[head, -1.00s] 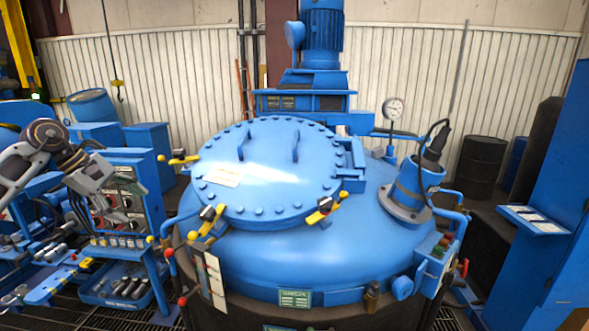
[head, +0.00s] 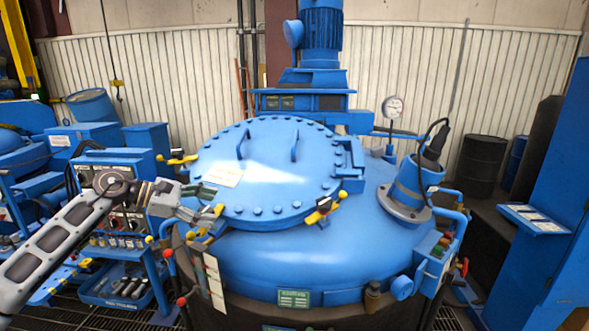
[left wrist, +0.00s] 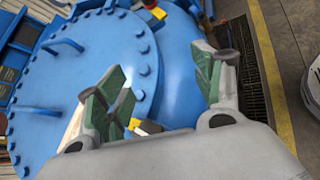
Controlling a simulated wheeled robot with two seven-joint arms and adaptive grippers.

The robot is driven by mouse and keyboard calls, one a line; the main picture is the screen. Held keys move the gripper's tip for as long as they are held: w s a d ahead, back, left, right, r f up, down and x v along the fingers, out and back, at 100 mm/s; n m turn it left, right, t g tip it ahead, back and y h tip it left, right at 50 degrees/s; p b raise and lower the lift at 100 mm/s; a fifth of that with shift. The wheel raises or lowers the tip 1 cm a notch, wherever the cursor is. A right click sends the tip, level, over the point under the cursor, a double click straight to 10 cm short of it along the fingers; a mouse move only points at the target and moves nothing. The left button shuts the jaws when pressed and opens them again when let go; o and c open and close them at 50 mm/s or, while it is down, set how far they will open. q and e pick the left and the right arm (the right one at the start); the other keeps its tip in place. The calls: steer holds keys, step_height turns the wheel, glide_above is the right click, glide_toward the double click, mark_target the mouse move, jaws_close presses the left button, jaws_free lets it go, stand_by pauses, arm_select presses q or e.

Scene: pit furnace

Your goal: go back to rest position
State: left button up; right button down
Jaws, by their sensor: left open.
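My left gripper (head: 207,203) is in front of the left edge of the round blue furnace lid (head: 268,160), close to a yellow-handled clamp there. In the left wrist view its two green-padded fingers (left wrist: 165,95) are spread apart with nothing held between them. The lid is closed on the big blue furnace body (head: 300,255), and it fills the left of the wrist view (left wrist: 70,95). A yellow-tipped piece (left wrist: 148,127) shows between the fingers, and I cannot tell whether they touch it. My right gripper is not in view.
A blue control cabinet (head: 150,195) stands behind my left arm, with a tray of metal cylinders (head: 125,288) below it. A yellow-and-black clamp (head: 324,210) sits at the lid's front right. A blue panel stand (head: 535,217) is on the right.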

arm_select(q)
steer(key=d+r+n+t+h, duration=0.2)
steer(key=d+n+t+h, duration=0.4)
steer(key=d+n, duration=0.45)
steer(key=s+a+f+n+t+y, duration=0.1)
steer(key=s+a+f+n+y, duration=0.25)
steer(key=f+n+y, duration=0.6)
steer(key=s+a+f+n+t+y, duration=0.1)
steer(key=s+a+f+n+y, duration=0.45)
steer(key=n, duration=0.85)
steer(key=s+a+f+n+t+y, duration=0.15)
steer(key=f+n+y, duration=0.25)
steer(key=f+n, duration=0.6)
steer(key=s+d+f+n+g+h, duration=0.1)
steer(key=s+f+n+g, duration=0.45)
steer(key=s, duration=0.65)
steer(key=s+f+n+g, duration=0.3)
steer(key=s+f+g, duration=0.4)
steer(key=s, duration=0.4)
step_height(320, 180, down, 34)
steer(key=s, duration=0.2)
steer(key=s+a+f, duration=0.2)
steer(key=s+f, duration=0.8)
steer(key=s, duration=0.1)
steer(key=s+a+f+g+b, duration=0.1)
steer(key=s+f, duration=1)
steer(key=s, duration=0.1)
steer(key=shift+a, duration=0.35)
